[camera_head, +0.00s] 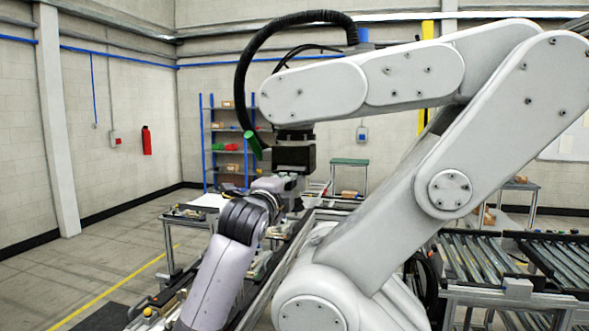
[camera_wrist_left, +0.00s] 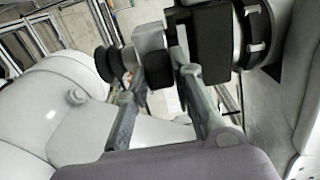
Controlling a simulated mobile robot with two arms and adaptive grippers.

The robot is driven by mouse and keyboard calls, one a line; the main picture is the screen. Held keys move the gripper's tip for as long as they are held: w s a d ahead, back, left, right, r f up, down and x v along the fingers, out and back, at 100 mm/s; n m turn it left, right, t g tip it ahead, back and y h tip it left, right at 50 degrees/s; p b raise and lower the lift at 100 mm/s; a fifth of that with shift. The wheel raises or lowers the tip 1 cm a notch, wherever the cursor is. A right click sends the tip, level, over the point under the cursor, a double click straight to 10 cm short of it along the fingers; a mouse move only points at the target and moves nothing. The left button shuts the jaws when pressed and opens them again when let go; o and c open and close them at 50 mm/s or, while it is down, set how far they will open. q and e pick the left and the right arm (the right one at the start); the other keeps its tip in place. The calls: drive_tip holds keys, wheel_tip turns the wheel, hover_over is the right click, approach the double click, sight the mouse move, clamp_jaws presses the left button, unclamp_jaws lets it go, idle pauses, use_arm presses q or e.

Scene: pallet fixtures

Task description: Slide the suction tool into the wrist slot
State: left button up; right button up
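The black wrist housing (camera_wrist_left: 209,45) with a silver ring is right beside the tool. Its slot is hidden, and I cannot tell whether the tool touches it. In the head view, the black wrist housing (camera_head: 293,157) hangs under the white robot arm. My left gripper (camera_head: 284,186) is just below it, partly hidden. My right gripper is not in view.
The large white robot arm (camera_head: 445,160) fills the centre and right, with a black hose (camera_head: 246,75) looping over the wrist. A roller conveyor (camera_head: 480,260) stands at the right. Fixture tables are behind my left arm. Open floor (camera_head: 100,245) lies at the left.

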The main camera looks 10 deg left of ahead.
use_arm(q)
drive_tip(key=o, duration=0.5)
drive_tip(key=shift+s+r, duration=0.1)
drive_tip(key=s, duration=1.2)
drive_tip(key=shift+a+f, duration=0.15)
drive_tip(key=shift+f, duration=0.05)
